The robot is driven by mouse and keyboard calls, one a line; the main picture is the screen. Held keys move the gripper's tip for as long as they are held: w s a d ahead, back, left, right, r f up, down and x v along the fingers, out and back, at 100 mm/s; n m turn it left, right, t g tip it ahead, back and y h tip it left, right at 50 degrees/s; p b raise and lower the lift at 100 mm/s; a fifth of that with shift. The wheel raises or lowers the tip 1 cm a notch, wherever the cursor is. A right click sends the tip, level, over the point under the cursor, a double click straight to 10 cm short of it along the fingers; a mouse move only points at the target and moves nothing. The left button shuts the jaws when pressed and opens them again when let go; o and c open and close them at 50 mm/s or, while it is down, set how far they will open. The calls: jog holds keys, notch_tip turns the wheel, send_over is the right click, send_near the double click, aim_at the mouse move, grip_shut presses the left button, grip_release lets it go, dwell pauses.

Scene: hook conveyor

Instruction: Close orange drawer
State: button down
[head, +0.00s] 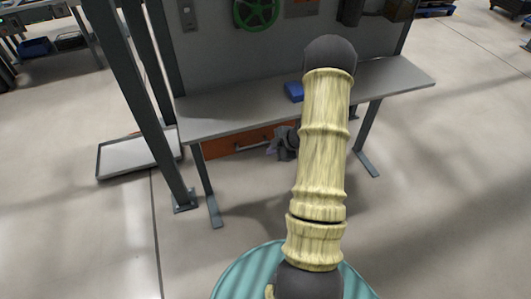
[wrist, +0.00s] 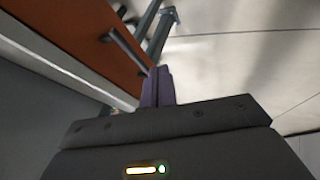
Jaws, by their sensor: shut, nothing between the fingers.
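The orange drawer (head: 222,144) sits under the grey workbench (head: 230,115) in the head view, with a dark bar handle on its front. My arm hides its right part. In the wrist view the orange drawer front (wrist: 90,35) fills the upper left, with its handle (wrist: 126,50) running slantwise across it. My gripper (head: 275,149) is beside the drawer front, right of the handle in the head view. In the wrist view its fingers (wrist: 158,88) are together and empty, close to the lower edge of the drawer front. I cannot tell whether they touch it.
A blue box (head: 294,92) lies on the bench top. Bench legs (head: 208,185) and a dark upright post (head: 150,110) stand at the left. A grey tray (head: 135,157) lies on the floor further left. The floor in front is clear.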

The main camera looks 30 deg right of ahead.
jog(key=shift+v, duration=1.9)
jog(key=a+r+m+h+p, duration=0.2)
jog(key=a+r+m, duration=0.15)
jog(key=r, duration=0.35)
jog(key=a+r+m+h+p, duration=0.1)
jog(key=a+r+m+h, duration=0.2)
jog(key=r, duration=0.4)
jog(key=s+a+r+m+g+p, duration=0.1)
jog(key=s+a+r+m+g, duration=0.1)
jog(key=s+a+r+m, duration=0.2)
jog(key=s+a+r+m+g+y+p, duration=0.1)
jog(key=s+a+r+m, duration=0.3)
jog(key=s+a, duration=0.7)
jog(key=shift+a+r+g+y+p, duration=0.35)
jog(key=shift+a+g+p, duration=0.15)
jog(key=shift+a+p, duration=0.15)
jog(key=shift+w+d, duration=0.1)
